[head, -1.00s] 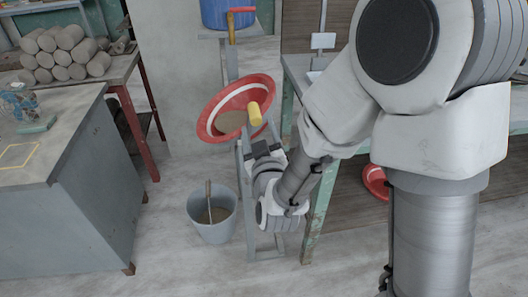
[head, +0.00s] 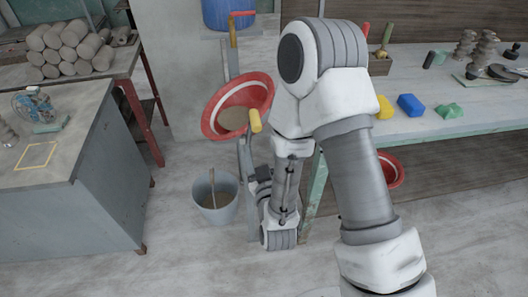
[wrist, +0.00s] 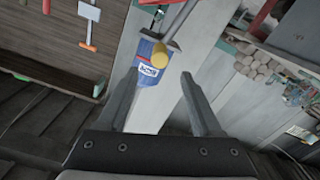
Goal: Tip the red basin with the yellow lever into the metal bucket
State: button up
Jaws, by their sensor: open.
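The red basin (head: 212,112) sits tilted on a grey stand in the head view, with greyish-brown material inside. My gripper (wrist: 158,78) is open and empty. In the wrist view a round yellow end, apparently the lever (wrist: 160,60), shows beyond and between the fingertips, apart from them. In the head view my gripper is low beside the stand, under the lever, its fingers mostly hidden.
A green-legged table (head: 470,128) with yellow, blue and green blocks stands at the right, close to my arm. A grey cabinet (head: 95,200) stands at the left. A blue drum (head: 228,14) is behind the basin. The front floor is open.

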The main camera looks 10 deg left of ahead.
jog(key=shift+p+v, duration=1.8)
jog(key=shift+v, duration=0.4)
